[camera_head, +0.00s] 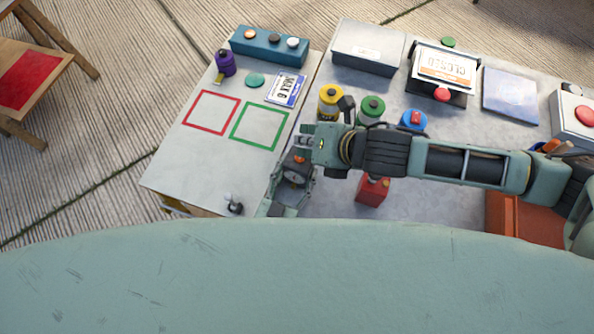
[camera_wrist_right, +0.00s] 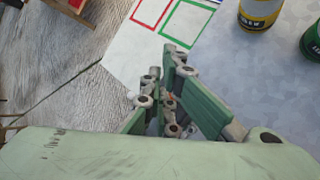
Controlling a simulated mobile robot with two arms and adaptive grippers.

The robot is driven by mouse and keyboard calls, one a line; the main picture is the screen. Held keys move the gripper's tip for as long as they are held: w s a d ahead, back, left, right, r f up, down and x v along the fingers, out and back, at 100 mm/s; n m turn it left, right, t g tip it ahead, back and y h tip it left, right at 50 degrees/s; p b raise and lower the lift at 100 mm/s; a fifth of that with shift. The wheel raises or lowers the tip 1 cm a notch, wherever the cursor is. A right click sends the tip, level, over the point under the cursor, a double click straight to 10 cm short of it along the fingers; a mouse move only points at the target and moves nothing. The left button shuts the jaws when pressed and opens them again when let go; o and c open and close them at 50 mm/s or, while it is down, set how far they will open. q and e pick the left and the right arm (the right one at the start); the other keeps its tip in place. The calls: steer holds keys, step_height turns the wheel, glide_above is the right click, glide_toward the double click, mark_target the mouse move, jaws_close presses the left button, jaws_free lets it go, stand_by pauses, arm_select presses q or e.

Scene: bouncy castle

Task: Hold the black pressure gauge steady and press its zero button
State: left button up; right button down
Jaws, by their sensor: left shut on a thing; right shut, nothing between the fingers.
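The black pressure gauge (camera_head: 293,175) is in the head view at the front middle of the table, with a small orange-red part on top. My left gripper (camera_head: 289,186) is shut on the gauge, a finger on either side of it. My right gripper (camera_head: 302,142) reaches in from the right, just beyond the gauge in the picture; whether it touches is unclear. In the right wrist view my right gripper's fingers (camera_wrist_right: 168,95) are together with nothing between them. The gauge is mostly or wholly hidden there. I cannot make out which part is the zero button.
Yellow (camera_head: 329,101), green (camera_head: 371,108) and blue (camera_head: 413,119) bottles stand behind my right arm. A red block (camera_head: 372,191) lies right of the gauge. Red (camera_head: 190,125) and green (camera_head: 244,141) outlined squares at left are empty. A teal button box (camera_head: 269,46) stands behind.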

steer(key=shift+f, duration=0.4)
stand_by(0.3)
steer(key=shift+r, duration=0.45)
step_height(320, 180, up, 6)
stand_by(0.7)
stand_by(0.5)
arm_select(q)
steer(key=o, duration=1.6)
